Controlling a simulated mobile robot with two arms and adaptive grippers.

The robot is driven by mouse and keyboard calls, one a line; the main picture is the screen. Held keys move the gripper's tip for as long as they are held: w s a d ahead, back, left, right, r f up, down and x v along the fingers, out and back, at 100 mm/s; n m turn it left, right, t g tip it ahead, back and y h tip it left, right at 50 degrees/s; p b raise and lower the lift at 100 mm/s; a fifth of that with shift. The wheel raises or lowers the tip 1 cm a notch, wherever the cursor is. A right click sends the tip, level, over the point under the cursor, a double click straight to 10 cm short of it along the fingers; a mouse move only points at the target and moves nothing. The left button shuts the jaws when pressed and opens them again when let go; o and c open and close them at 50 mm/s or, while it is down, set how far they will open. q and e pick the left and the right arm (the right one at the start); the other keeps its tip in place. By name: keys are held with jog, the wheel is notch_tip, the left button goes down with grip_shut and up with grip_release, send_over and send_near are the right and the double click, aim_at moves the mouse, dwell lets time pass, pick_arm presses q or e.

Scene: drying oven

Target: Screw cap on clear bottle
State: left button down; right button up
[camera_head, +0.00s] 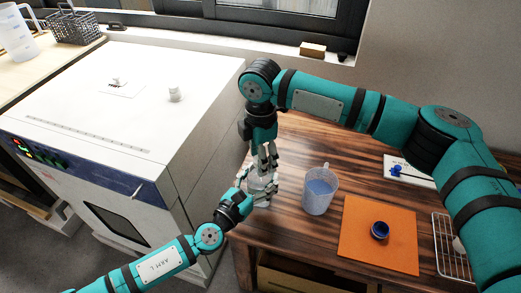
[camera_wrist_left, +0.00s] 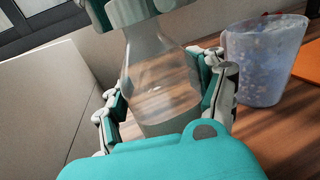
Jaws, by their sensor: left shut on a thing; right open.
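The clear bottle (camera_wrist_left: 160,75) stands upright on the wooden table, and in the head view it is mostly hidden between the two grippers. My left gripper (camera_head: 258,191) is shut on the bottle's body, with a finger on each side in the left wrist view. My right gripper (camera_head: 267,157) points down from above at the bottle's neck, its fingers open. The bottle's mouth is hidden, and I cannot tell whether a cap is on it. A round dark blue cap-like thing (camera_head: 380,230) lies on the orange mat (camera_head: 358,253).
The white drying oven (camera_head: 190,115) is at the left. A wire rack (camera_head: 451,262) and a white sheet with a blue item (camera_head: 407,171) are at the right. Bare table (camera_head: 350,147) shows behind the beaker.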

grip_shut()
jog(key=m, duration=0.8)
jog(key=shift+o, duration=0.6)
grip_release()
notch_tip(320, 180, up, 12)
